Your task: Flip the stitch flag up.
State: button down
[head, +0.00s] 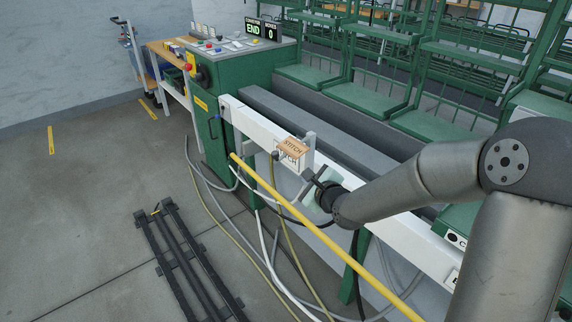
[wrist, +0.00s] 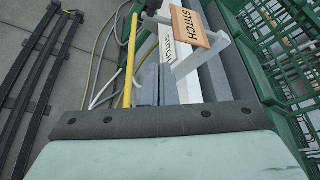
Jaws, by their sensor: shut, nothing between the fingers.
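The stitch flag (head: 291,146) is an orange-tan plate lettered STITCH, mounted at a grey bracket on the white rail. It leans at an angle above a white STITCH label (head: 290,161), which it partly covers. In the wrist view the flag (wrist: 190,28) is at the top, right of centre, with the white label (wrist: 167,43) beside it. My gripper (head: 310,175) is shut and empty, just in front of and below the flag's right end, with a small gap seeming to separate them.
The white rail (head: 392,214) runs beneath my arm. A yellow bar (head: 320,235) slants in front of it, with loose hoses below. Green racks (head: 370,95) stand behind. A control cabinet (head: 235,85) stands at the back left. Black floor rails (head: 185,262) lie front left.

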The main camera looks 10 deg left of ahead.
aim_at(280, 157)
jog(key=w+a, duration=0.6)
jog(key=shift+w+a, duration=0.1)
jog(key=shift+a, duration=0.1)
jog(key=shift+r, duration=0.1)
jog(key=shift+r+p, duration=0.1)
jog(key=shift+p, duration=0.2)
notch_tip(280, 157, up, 2)
jog(key=p, duration=0.2)
jog(key=m+p, duration=0.1)
jog(key=shift+d+r+g+p, duration=0.1)
jog(key=shift+r+g+p, duration=0.15)
jog(key=shift+g+p, duration=0.15)
jog(key=shift+r+m+g+y+p, duration=0.3)
jog(key=shift+r+m+y+p, duration=0.15)
jog(key=shift+m+p, duration=0.35)
